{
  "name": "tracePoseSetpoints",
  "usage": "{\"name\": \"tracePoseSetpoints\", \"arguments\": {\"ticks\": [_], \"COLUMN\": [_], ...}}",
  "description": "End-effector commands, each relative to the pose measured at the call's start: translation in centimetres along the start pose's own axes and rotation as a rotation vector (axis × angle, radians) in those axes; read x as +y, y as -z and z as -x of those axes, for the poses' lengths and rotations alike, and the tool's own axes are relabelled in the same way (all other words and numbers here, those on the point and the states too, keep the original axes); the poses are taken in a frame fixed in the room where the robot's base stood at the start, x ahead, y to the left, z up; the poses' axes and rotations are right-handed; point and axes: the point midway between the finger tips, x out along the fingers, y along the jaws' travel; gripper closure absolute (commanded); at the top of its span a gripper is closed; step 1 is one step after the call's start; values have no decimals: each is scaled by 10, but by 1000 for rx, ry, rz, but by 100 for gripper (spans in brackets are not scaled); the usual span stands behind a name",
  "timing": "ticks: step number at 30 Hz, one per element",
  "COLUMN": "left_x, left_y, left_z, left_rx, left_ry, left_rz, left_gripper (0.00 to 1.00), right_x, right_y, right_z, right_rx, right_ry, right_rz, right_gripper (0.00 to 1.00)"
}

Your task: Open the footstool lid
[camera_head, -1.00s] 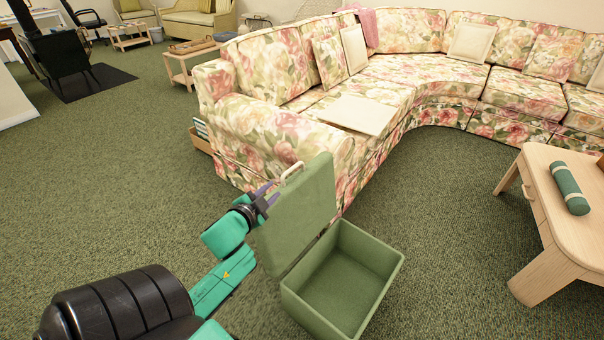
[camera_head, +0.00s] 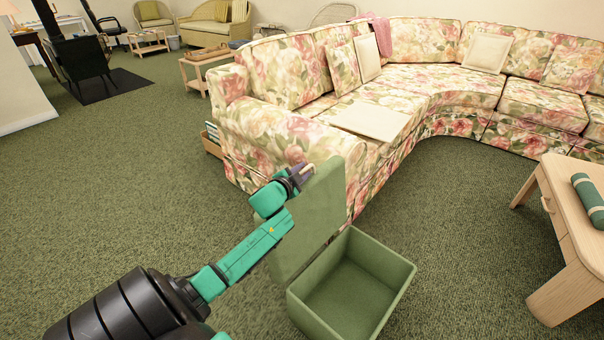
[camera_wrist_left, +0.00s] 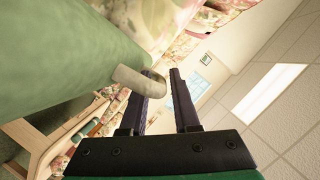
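The green footstool (camera_head: 405,285) stands on the carpet with its empty inside showing. Its green lid (camera_head: 325,205) is raised on the left side of the box and stands steeply, tilted slightly. My left gripper (camera_head: 303,174) is at the lid's upper left edge. In the left wrist view, the two dark fingers (camera_wrist_left: 163,80) are apart. The pale looped handle (camera_wrist_left: 130,77) of the lid (camera_wrist_left: 50,60) reaches across the left finger, its end near the gap between the fingers. I cannot tell whether it touches. My right gripper is not in view.
A floral sectional sofa (camera_head: 290,125) stands just behind the footstool, close to the lid. A wooden table (camera_head: 570,220) with a green roll (camera_head: 588,200) is at the right. Open carpet (camera_head: 120,190) lies to the left.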

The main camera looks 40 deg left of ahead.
Motion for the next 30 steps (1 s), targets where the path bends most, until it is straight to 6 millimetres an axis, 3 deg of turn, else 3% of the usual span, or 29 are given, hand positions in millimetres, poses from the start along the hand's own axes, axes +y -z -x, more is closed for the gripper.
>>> {"name": "tracePoseSetpoints", "arguments": {"ticks": [2, 4, 30], "left_x": [0, 0, 1], "left_y": [0, 0, -1], "left_z": [0, 0, 1], "left_rx": [0, 0, -2], "left_ry": [0, 0, -2], "left_rz": [0, 0, 1], "left_gripper": [74, 100, 100], "right_x": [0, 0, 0], "right_y": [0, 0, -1], "right_z": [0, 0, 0], "right_rx": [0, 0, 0], "right_ry": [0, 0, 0], "right_rz": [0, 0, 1], "right_gripper": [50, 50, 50]}}
